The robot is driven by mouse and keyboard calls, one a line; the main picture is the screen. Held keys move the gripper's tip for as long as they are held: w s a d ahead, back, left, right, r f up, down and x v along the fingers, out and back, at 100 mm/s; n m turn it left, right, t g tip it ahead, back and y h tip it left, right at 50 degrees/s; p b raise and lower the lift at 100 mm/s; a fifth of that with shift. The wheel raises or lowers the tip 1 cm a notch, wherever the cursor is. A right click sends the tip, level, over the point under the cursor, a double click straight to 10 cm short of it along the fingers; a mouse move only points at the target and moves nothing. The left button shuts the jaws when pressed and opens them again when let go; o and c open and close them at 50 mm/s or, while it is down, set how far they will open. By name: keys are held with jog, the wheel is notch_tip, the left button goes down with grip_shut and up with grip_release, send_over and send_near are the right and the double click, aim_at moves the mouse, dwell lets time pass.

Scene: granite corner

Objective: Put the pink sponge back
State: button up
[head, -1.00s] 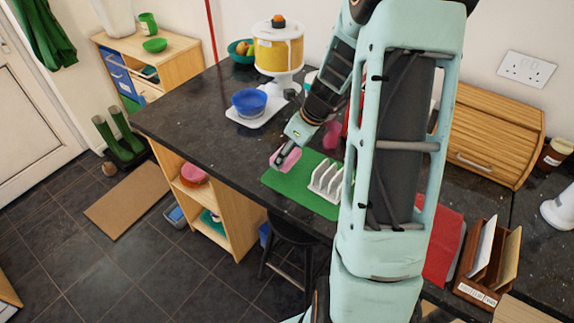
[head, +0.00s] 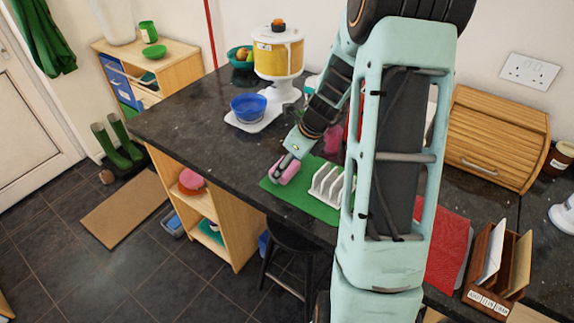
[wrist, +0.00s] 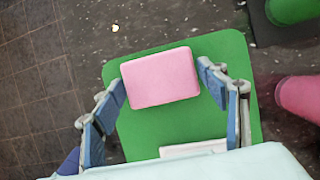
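The pink sponge (head: 285,171) is at the left end of the green mat (head: 315,208) on the dark counter. In the head view my gripper (head: 287,160) points down at the mat's left part. I cannot tell whether the sponge's underside touches the mat.
A white rack (head: 328,184) stands on the mat, right of the sponge. A blue bowl (head: 248,106) and a white-and-yellow dispenser (head: 278,60) stand farther back. A pink object (wrist: 298,95) shows at the wrist view's right edge. The counter's front-left part is bare.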

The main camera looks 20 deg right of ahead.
jog(key=shift+o, duration=0.9)
jog(key=shift+d+r, duration=0.1)
jog(key=shift+r, duration=0.45)
jog(key=v, duration=1.1)
jog(key=shift+s, duration=0.25)
